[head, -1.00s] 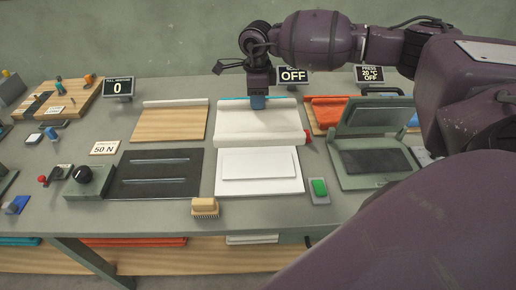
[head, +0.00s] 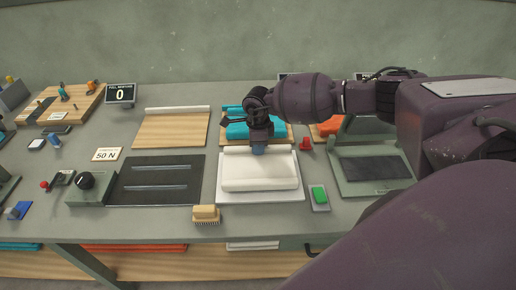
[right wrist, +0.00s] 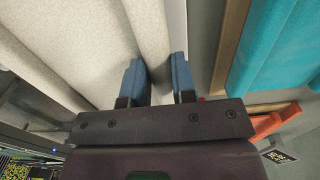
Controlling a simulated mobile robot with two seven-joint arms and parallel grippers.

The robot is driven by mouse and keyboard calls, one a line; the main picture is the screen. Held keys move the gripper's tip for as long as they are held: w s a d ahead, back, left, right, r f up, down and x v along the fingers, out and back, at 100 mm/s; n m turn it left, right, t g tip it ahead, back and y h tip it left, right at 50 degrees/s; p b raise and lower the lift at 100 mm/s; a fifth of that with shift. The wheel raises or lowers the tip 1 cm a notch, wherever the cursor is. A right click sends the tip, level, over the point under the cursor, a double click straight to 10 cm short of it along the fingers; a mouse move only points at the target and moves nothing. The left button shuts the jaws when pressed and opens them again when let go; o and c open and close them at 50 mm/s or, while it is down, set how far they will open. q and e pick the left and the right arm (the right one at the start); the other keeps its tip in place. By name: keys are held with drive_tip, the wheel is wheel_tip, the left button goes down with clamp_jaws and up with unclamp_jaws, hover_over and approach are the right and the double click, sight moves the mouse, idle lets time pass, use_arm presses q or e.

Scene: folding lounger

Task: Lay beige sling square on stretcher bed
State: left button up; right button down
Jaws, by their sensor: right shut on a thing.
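The beige sling (head: 260,178), a pale cloth with a rolled back edge, is over the white stretcher bed (head: 262,196) and hides most of it. A white rim of the bed shows in front and at the sides. My right gripper (head: 259,150) is shut on the sling's back edge, near its middle. In the right wrist view the blue fingertips (right wrist: 160,80) are on either side of the sling's rolled edge (right wrist: 150,40). I cannot tell whether the sling rests on the bed or hangs just above it. My left gripper is not in view.
A wooden board with a teal sling (head: 238,131) lies behind the bed. A red knob (head: 305,143) and a green button (head: 319,195) stand to the right, beside an open press (head: 370,165). A black plate (head: 155,180) lies left, a brush (head: 206,214) in front.

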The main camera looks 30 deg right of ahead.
drive_tip(key=shift+f, duration=0.75)
drive_tip(key=shift+f, duration=0.2)
drive_tip(key=c, duration=0.9)
unclamp_jaws()
drive_tip(key=shift+c, duration=0.2)
drive_tip(key=shift+r, duration=0.15)
